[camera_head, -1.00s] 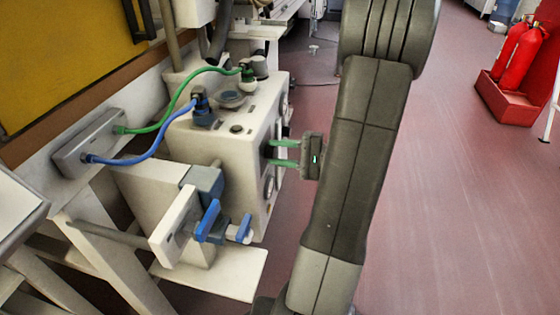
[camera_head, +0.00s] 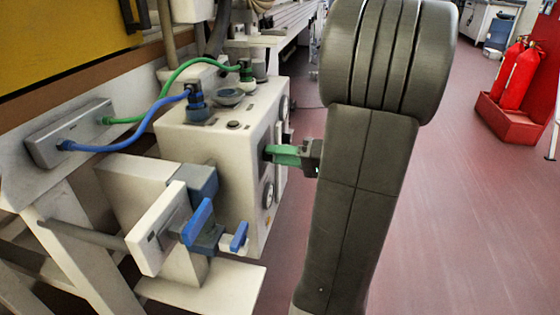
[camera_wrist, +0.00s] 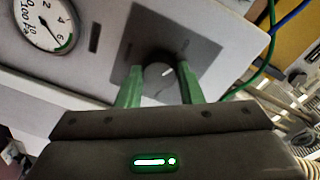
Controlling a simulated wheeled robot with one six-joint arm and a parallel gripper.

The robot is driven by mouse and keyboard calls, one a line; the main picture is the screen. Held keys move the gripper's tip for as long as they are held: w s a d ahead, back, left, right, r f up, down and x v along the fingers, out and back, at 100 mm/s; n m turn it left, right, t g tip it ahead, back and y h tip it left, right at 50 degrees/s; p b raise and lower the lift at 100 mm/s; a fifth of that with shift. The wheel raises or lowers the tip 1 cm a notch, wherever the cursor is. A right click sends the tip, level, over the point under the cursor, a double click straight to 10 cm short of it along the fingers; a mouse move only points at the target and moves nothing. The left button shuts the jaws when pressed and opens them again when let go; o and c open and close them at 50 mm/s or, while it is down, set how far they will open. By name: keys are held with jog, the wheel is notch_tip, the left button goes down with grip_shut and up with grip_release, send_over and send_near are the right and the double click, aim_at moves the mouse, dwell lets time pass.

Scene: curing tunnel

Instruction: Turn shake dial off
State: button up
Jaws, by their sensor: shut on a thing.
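The shake dial (camera_wrist: 158,72) is a round grey knob with a white mark on its face, on a dark square plate (camera_wrist: 200,45) in the wrist view. My gripper (camera_wrist: 158,80) has its two green fingers on either side of the knob, shut on it. In the head view my gripper (camera_head: 283,155) reaches from the right to the side face of the white machine box (camera_head: 225,180). The dial itself is hidden there behind the fingers.
A pressure gauge (camera_wrist: 45,22) is beside the plate. Blue (camera_head: 140,140) and green (camera_head: 180,80) hoses run to the box top. Blue-handled valves (camera_head: 197,222) stand in front. Fire extinguishers (camera_head: 520,75) are at the right; the red floor between is clear.

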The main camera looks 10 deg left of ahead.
jog(key=shift+f+n, duration=0.1)
jog(key=shift+n, duration=0.5)
jog(key=o, duration=1)
jog(key=d+p, duration=0.1)
jog(key=d, duration=0.3)
jog(key=d+p, duration=0.1)
jog(key=d, duration=0.4)
jog(key=s+d+p, duration=0.1)
jog(key=d, duration=0.3)
jog(key=shift+d+r, duration=0.3)
jog(key=shift+d, duration=0.1)
jog(key=a+b, duration=0.1)
jog(key=a, duration=0.3)
jog(key=a+b, duration=0.1)
jog(key=a, duration=0.4)
jog(key=w+a+b, duration=0.1)
jog(key=a, duration=0.4)
jog(key=shift+f, duration=0.2)
